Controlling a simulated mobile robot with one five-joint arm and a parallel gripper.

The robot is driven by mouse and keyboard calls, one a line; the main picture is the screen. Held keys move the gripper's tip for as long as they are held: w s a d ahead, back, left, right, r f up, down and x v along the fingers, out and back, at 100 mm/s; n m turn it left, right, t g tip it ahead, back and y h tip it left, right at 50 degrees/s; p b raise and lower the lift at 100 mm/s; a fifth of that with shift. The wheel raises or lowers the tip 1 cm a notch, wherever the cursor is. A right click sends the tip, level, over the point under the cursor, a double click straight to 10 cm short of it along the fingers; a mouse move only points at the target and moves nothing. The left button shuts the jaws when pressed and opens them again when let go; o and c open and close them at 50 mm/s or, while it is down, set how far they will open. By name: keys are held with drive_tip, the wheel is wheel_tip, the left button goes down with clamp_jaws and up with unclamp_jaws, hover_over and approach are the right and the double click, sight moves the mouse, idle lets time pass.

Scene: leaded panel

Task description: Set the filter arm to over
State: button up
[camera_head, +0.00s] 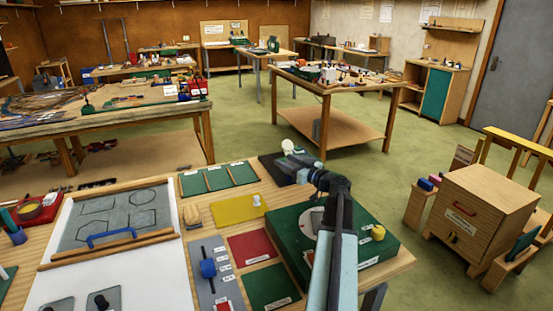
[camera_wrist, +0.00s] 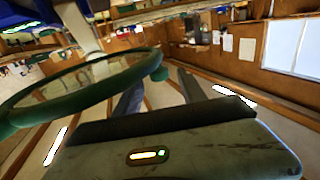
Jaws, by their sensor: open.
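A green ring (camera_wrist: 85,103) with a clear pane lies across the left of the wrist view, with a small green knob (camera_wrist: 158,75) at its right end. It may be the filter arm, but I cannot tell for sure. My gripper (camera_wrist: 162,78) is open, its two dark fingers apart, with the knob appearing between the tips; contact cannot be told. In the head view my arm reaches over the bench's green box (camera_head: 375,252), which carries a pale disc and a yellow knob (camera_head: 378,232). My arm hides part of this box. A white ball (camera_head: 288,146) shows beside my wrist.
A grey panel with a blue knob (camera_head: 208,268), red and green mats, a yellow plate (camera_head: 236,209) and a drawing board (camera_head: 115,222) with a blue handle crowd the bench left of my arm. A wooden cabinet (camera_head: 490,215) stands to the right.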

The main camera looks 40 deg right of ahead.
drive_tip(key=w, duration=0.6)
drive_tip(key=shift+c, duration=0.2)
clamp_jaws()
idle(1.0)
